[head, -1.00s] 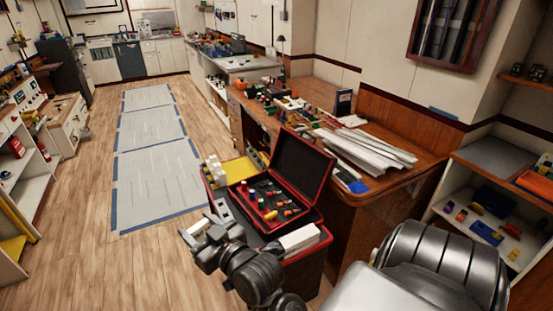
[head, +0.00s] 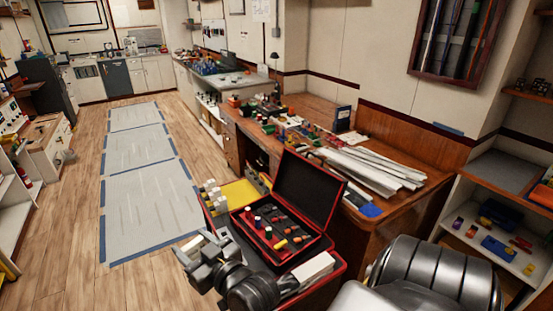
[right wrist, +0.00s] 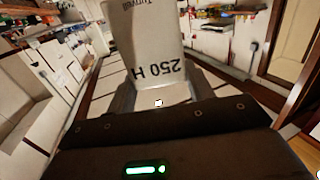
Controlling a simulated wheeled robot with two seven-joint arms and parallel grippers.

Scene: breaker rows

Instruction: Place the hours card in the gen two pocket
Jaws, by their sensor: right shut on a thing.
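My right gripper (head: 192,262) is at the lower middle of the head view, in front of the open black and red case. In the right wrist view it is shut on the hours card (right wrist: 150,45), a pale card with dark print reading "250 H" and a further word near the top edge, upside down or cut off. The card stands out beyond the fingers, clear of any surface there. My left gripper is not in view. I cannot identify the gen two pocket in either view.
The open case (head: 322,192) sits on a cart beside the wooden desk (head: 405,215), with a yellow tray (head: 243,192) alongside. Shelves (head: 500,262) stand at right. Blue-taped floor panels (head: 145,210) and open wood floor lie left.

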